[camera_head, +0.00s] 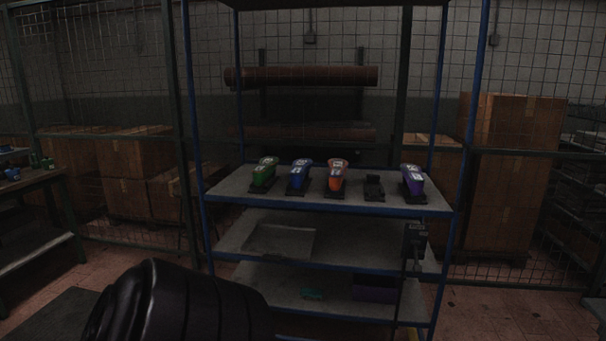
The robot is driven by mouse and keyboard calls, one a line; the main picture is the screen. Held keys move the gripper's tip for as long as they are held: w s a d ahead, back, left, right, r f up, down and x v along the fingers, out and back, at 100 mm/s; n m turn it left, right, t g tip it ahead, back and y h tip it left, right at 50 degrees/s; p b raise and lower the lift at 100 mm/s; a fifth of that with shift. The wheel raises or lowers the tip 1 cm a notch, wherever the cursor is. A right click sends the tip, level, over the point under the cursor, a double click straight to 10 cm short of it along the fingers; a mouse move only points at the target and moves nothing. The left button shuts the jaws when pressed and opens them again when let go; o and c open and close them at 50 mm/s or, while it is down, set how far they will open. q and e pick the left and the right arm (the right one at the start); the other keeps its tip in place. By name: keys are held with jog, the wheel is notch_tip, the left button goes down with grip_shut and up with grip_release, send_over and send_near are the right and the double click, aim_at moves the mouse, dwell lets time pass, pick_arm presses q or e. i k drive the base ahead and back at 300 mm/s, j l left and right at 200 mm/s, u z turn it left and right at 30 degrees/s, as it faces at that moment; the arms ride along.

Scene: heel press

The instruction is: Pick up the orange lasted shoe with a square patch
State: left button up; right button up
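The orange lasted shoe (336,178) stands on the top shelf (394,204) of a blue-framed rack, near the middle of the row. It has a pale patch on its upper side; the patch is too small to tell its exact shape. A blue shoe (299,175) stands to its left and a green shoe (263,173) further left. To its right are an empty-looking black stand (374,187) and a purple shoe (413,181). A dark arm part of mine shows at the bottom left. Neither gripper is in view.
Blue uprights (196,130) flank the shelf. The lower shelves hold a grey tray (280,241) and a purple bin (374,288). A black box with a cable (414,238) hangs at the rack's right front. Cardboard boxes (515,170) stand behind mesh. A table (35,180) is at left.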

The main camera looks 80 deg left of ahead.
aim_at(338, 168)
jog(key=u, duration=2.2)
jog(key=i+l+z, duration=0.15)
jog(key=i, duration=0.45)
jog(key=i+z, duration=0.1)
jog(key=i, duration=0.55)
